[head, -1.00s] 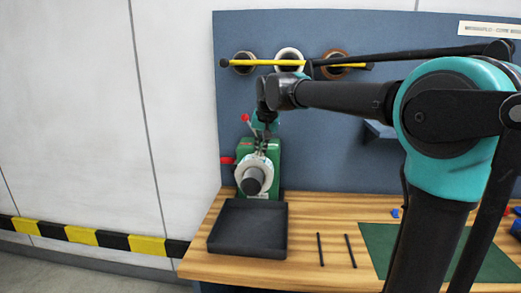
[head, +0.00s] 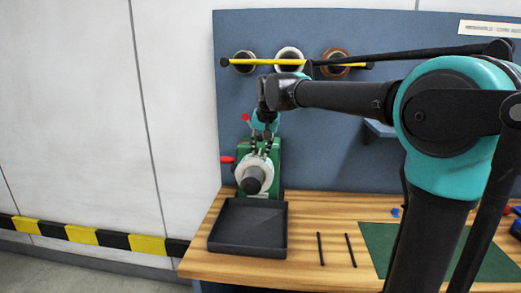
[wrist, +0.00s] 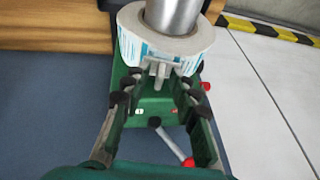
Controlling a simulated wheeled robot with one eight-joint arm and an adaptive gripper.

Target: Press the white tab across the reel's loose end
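The label reel (head: 255,176) sits on the grey spindle of the green rewinder (head: 273,152). In the wrist view the reel (wrist: 140,42) is white with blue print on its rim. A small pale tab (wrist: 158,72) shows at the rim facing me; I cannot tell whether it lies flat against the reel. My gripper (wrist: 154,84) is open, one finger on each side of the tab, with nothing visibly held between them. In the head view my gripper (head: 261,147) points down just above and behind the reel.
The rewinder has red-knobbed levers, one at its left (head: 227,160). A black tray (head: 247,250) stands in front of it on the wooden bench (head: 305,212). Two thin black rods (head: 321,249) and a green mat (head: 390,240) lie to the right. Spare rolls (head: 289,53) hang on the blue panel.

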